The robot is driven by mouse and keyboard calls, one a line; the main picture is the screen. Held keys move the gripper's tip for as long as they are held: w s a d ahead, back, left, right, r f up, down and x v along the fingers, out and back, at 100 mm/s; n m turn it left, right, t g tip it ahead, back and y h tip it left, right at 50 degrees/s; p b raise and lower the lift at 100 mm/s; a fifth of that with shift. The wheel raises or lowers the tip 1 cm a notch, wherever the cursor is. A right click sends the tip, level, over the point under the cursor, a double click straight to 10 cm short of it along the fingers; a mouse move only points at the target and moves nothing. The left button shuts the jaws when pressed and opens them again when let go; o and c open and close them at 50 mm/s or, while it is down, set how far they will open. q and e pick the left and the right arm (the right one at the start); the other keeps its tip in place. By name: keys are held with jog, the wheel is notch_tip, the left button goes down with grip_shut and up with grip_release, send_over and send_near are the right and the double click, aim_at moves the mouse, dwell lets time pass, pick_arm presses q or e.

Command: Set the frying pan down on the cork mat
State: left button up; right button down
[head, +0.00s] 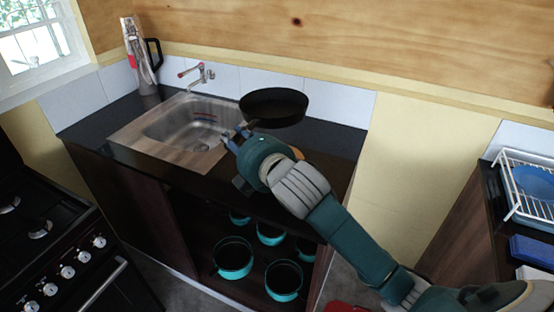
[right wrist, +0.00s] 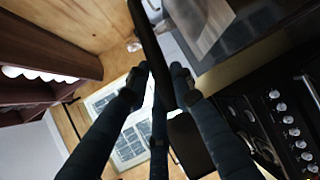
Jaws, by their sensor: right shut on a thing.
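The dark frying pan (head: 273,107) is over the back right of the black counter, to the right of the sink, and looks raised above it. My right gripper (head: 237,137) is at its near left side, shut on the pan. In the right wrist view, a dark long part of the pan (right wrist: 153,45) runs between the fingers (right wrist: 158,82). A small tan edge (head: 298,153) shows beside my right wrist on the counter; it may be the cork mat, mostly hidden by my arm. My left gripper is not in view.
A steel sink (head: 190,125) with a tap (head: 198,72) is set in the counter. Teal pots (head: 233,258) stand on the open shelf below. A stove (head: 60,260) is at left, a dish rack (head: 525,185) at right.

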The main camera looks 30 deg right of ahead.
jog(key=shift+w+d+r+h, duration=0.15)
jog(key=shift+r+h, duration=0.15)
jog(key=shift+r, duration=0.35)
jog(key=shift+d+f, duration=0.1)
jog(key=shift+f, duration=0.2)
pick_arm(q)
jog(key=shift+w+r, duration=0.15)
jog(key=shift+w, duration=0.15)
pick_arm(e)
notch_tip(320, 180, down, 19)
jog(key=c, duration=1.9)
grip_release()
jog(key=shift+f, duration=0.35)
jog(key=o, duration=0.4)
jog(key=shift+o, duration=0.2)
jog(key=shift+r, duration=0.1)
jog(key=shift+s, duration=0.25)
